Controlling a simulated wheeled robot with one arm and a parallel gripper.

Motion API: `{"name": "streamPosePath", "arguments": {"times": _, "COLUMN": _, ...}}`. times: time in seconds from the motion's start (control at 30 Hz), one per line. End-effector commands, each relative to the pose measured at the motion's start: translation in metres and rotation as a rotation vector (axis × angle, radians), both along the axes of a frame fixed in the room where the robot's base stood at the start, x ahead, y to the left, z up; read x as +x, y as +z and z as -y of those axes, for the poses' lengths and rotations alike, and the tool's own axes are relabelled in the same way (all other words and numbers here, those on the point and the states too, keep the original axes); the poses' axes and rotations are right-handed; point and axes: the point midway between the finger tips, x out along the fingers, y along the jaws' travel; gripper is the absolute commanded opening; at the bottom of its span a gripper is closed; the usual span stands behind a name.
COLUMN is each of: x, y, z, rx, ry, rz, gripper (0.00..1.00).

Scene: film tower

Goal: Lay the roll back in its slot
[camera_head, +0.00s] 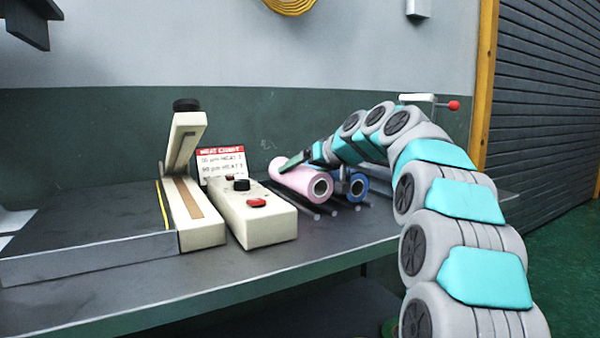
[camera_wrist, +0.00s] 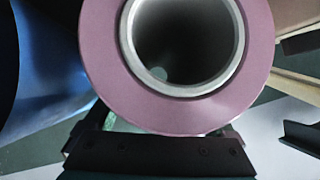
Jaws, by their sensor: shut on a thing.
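A pink film roll (camera_head: 291,180) lies over the left part of a rack of dark bars (camera_head: 312,208), its open core facing me. I cannot tell whether it touches the bars. My gripper (camera_head: 314,171) is shut on the pink roll, with one finger reaching over its top. In the wrist view the roll's pink end ring (camera_wrist: 105,85) and grey core fill the middle, just past my dark jaw base. A blue roll (camera_head: 359,188) sits close on the right of the pink roll. My gripper partly hides both rolls, and the slot is not clearly seen.
A cream control box (camera_head: 262,225) with a black knob and red button stands left of the rack. A cream sealer (camera_head: 197,226) with a raised arm is beyond it. A heat chart card (camera_head: 221,163) stands behind. The front strip of the bench (camera_head: 300,262) is clear.

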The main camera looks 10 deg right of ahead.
Motion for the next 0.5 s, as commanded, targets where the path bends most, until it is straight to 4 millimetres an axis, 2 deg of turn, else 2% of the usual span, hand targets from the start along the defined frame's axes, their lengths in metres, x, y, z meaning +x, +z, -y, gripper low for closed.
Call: {"name": "streamPosePath", "arguments": {"times": 0.5, "x": -0.0002, "y": -0.0072, "z": -0.0002, "rx": 0.001, "ry": 0.000, "rz": 0.003, "gripper": 0.00}}
